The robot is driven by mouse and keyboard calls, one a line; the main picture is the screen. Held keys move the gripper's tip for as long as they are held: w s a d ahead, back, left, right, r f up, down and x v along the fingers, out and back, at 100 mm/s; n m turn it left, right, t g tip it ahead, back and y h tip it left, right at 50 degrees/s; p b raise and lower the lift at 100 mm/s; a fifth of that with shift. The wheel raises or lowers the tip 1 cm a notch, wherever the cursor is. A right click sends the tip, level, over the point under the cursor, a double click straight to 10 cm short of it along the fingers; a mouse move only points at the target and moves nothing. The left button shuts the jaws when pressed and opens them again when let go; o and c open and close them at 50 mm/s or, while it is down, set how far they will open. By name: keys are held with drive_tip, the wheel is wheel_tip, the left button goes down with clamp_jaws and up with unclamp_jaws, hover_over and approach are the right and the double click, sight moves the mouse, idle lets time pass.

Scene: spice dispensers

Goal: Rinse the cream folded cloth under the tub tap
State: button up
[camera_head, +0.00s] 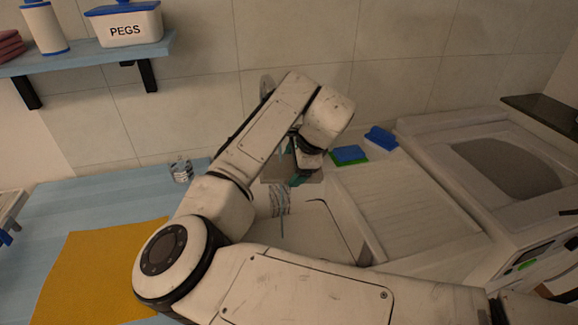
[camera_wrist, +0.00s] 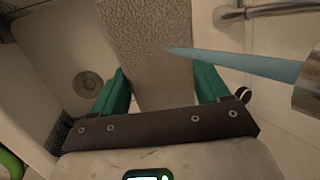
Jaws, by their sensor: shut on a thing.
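The cream folded cloth (camera_wrist: 147,28) shows as a textured, beige-brown flat piece between the green fingers of my gripper (camera_wrist: 161,72) in the wrist view. My gripper is shut on it, and the cloth reaches out beyond the fingertips. A blue water stream (camera_wrist: 240,62) runs from the tap spout (camera_wrist: 307,88) at the right edge and its tip meets the cloth. The round drain (camera_wrist: 88,83) of the tub lies below. In the head view, my gripper (camera_head: 296,172) is over the tub (camera_head: 312,232), partly hidden by my arm.
A metal bar (camera_wrist: 275,9) runs along the wall. Blue and green pads (camera_head: 349,154) lie behind the tub, with a ribbed board (camera_head: 400,205) to its right. A yellow cloth (camera_head: 92,262) covers the left counter near a small glass (camera_head: 181,171). A shelf (camera_head: 90,52) overhangs it.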

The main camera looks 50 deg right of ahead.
sight(318, 179)
drive_tip(key=shift+s+a+p, duration=0.2)
drive_tip(key=shift+s+p, duration=0.1)
drive_tip(key=shift+s, duration=0.85)
drive_tip(key=shift+s+a+p, duration=0.2)
drive_tip(key=shift+s+p, duration=0.1)
drive_tip(key=shift+s, duration=0.9)
drive_tip(key=shift+s+a+p, duration=0.2)
drive_tip(key=shift+s+p, duration=0.1)
drive_tip(key=shift+s, duration=0.85)
drive_tip(key=shift+r, duration=0.1)
drive_tip(key=s+r+p, duration=0.2)
drive_tip(key=s, duration=0.1)
drive_tip(key=s+a+r+p, duration=0.1)
drive_tip(key=s+p, duration=0.1)
drive_tip(key=shift+r, duration=0.4)
